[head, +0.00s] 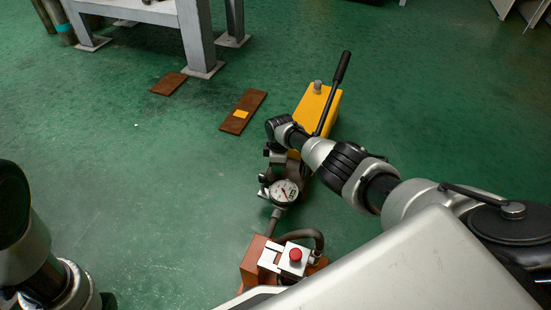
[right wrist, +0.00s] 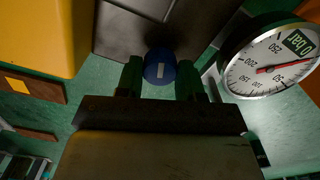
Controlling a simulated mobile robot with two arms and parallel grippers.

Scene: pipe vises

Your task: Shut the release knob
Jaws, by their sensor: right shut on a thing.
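The release knob (right wrist: 160,66) is a small round blue knob with a pale mark on its face, in the upper middle of the right wrist view. My right gripper (right wrist: 160,80) has one dark finger on each side of it and is shut on it. In the head view my right gripper (head: 274,158) is down beside the yellow pump body (head: 318,104) and above the gauge. The knob is hidden there. A round pressure gauge (head: 285,191) with a white dial sits just below the gripper. Its red needle shows in the right wrist view (right wrist: 285,67).
A black pump lever (head: 341,68) rises beside the yellow body. An orange block with a red button (head: 295,254) and a hose (head: 307,234) stands in front. Brown plates (head: 243,111) lie on the green floor at left. My left arm is at the left edge.

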